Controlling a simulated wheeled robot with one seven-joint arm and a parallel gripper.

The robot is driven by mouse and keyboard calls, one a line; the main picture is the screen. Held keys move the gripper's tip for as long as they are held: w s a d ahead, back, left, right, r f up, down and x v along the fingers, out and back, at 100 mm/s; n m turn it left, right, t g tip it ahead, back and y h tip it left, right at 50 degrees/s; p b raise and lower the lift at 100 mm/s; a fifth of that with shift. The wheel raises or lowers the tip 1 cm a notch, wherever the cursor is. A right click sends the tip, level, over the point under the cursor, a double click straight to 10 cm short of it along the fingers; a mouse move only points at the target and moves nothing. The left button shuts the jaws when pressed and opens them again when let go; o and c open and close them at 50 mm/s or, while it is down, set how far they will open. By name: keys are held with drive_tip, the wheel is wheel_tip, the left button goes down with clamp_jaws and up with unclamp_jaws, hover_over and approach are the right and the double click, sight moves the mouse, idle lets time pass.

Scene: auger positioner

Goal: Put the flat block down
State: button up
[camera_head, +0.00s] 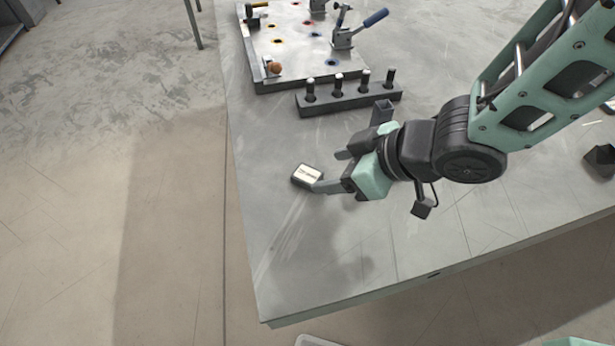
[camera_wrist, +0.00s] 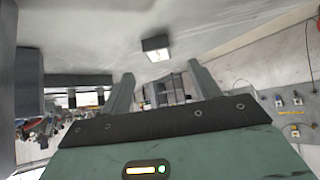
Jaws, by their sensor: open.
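The flat block (camera_head: 307,174) is small and dark with a pale labelled face. It appears to rest on the grey table, near its left edge. My gripper (camera_head: 334,171) is open just to the right of it, its fingers pointing left and spread apart. In the wrist view the block (camera_wrist: 156,47) shows beyond my open fingertips (camera_wrist: 161,76), with nothing seen between the fingers. In the head view one fingertip overlaps the block's lower right corner; I cannot tell whether they touch.
A dark rack (camera_head: 348,97) with several upright pegs stands behind my gripper. Beyond it is a fixture plate (camera_head: 300,45) with coloured spots and toggle clamps. The table (camera_head: 300,255) is bare in front. A dark object (camera_head: 600,158) lies at the far right.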

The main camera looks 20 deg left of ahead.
sight(306, 174)
drive_tip(key=shift+x, duration=3.3)
drive_tip(key=shift+w, duration=0.1)
drive_tip(key=c, duration=1.3)
clamp_jaws()
drive_tip(key=shift+r, duration=0.1)
